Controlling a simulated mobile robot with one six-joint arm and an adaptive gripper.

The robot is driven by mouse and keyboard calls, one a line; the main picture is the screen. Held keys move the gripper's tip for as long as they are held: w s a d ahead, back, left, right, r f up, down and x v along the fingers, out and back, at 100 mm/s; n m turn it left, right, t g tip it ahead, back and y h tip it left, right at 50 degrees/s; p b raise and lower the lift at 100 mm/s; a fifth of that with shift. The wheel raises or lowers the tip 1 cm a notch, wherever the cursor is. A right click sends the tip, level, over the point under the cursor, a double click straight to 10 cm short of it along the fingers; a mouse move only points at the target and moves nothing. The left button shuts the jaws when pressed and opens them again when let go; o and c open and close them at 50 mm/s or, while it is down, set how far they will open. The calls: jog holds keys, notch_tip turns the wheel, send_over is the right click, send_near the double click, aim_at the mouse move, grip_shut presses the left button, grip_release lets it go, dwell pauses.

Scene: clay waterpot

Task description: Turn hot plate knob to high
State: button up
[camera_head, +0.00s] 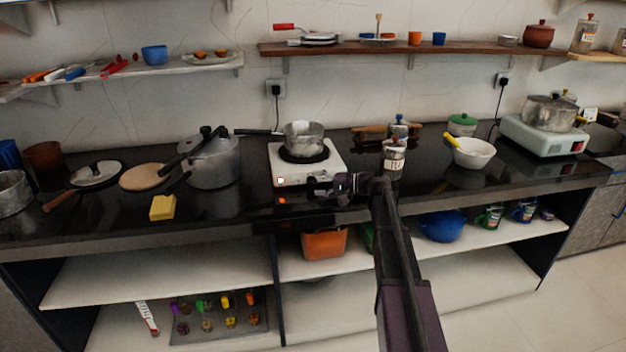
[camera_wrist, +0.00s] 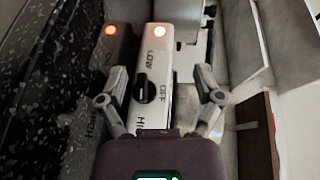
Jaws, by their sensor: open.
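The white hot plate (camera_head: 327,171) stands on the black counter, with a metal saucepan (camera_head: 303,135) on its burner. Its front panel (camera_wrist: 155,60) fills the middle of the wrist view. The black knob (camera_wrist: 145,91) sits on this panel among the printed words LOW, OFF and a partly covered HI. I cannot tell for sure which word it points to. An orange lamp (camera_wrist: 160,31) on the panel glows. My gripper (camera_wrist: 163,78) is open, with one finger on each side of the knob and not closed on it. In the head view, my gripper (camera_head: 325,187) hides the knob.
A labelled jar (camera_head: 394,158) stands right of the hot plate, and a pressure cooker (camera_head: 214,165) stands to its left. A yellow sponge (camera_head: 162,207) lies near the counter's front edge. An orange container (camera_head: 324,244) is on the shelf below.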

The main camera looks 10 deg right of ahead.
jog(key=shift+w+f, duration=0.15)
jog(key=shift+a, duration=0.1)
jog(key=shift+a+h+p, duration=0.35)
jog(key=shift+h+p, duration=0.05)
jog(key=shift+p, duration=0.45)
